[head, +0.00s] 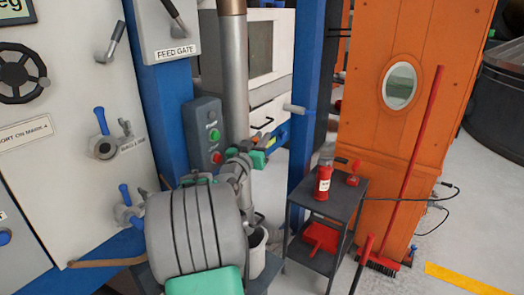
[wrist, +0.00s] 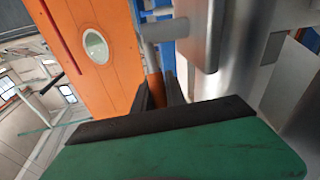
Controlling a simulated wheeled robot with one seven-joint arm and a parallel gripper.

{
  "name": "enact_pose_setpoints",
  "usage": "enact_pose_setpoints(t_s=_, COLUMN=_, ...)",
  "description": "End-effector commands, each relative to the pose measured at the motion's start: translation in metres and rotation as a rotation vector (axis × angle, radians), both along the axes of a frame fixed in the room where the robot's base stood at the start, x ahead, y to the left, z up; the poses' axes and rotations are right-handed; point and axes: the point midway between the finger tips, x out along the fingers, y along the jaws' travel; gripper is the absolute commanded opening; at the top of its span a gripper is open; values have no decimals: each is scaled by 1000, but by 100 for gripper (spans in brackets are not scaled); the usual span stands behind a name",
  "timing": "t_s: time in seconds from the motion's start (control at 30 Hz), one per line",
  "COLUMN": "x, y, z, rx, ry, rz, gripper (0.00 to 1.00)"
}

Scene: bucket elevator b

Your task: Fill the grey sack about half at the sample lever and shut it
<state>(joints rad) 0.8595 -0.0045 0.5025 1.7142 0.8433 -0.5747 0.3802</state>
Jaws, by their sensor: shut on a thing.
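My gripper (head: 272,138) is held out past the control box, partly hidden by my own arm. In the wrist view its dark fingers (wrist: 160,92) are shut on a narrow orange-brown thing (wrist: 155,86), seen only in part; I cannot tell what it is. I cannot make out the grey sack for certain. A pale, open-topped container (head: 257,248) shows just right of my arm, partly hidden. Blue-handled valves (head: 101,122) and (head: 124,193) are on the panel at left, the upper one by the BAG LINE label. I cannot read a sample lever label.
A dark cart (head: 335,207) carries red items. A red broom (head: 427,150) leans by the orange cabinet (head: 382,150). A blue post (head: 307,100) stands near my gripper.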

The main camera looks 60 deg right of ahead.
Motion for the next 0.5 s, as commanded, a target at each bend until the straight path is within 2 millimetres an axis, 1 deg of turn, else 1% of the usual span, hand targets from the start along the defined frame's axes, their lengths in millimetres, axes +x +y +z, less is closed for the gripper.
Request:
enact_pose_setpoints(t_s=0.03, x=1, y=2, z=-13, rx=-25, ry=-1, rz=1, gripper=0)
enact_pose_setpoints(t_s=0.27, x=1, y=8, z=-12, rx=-129, ry=16, rz=0, gripper=0)
enact_pose_setpoints(t_s=0.5, x=2, y=12, z=-3, rx=-179, ry=26, rz=0, gripper=0)
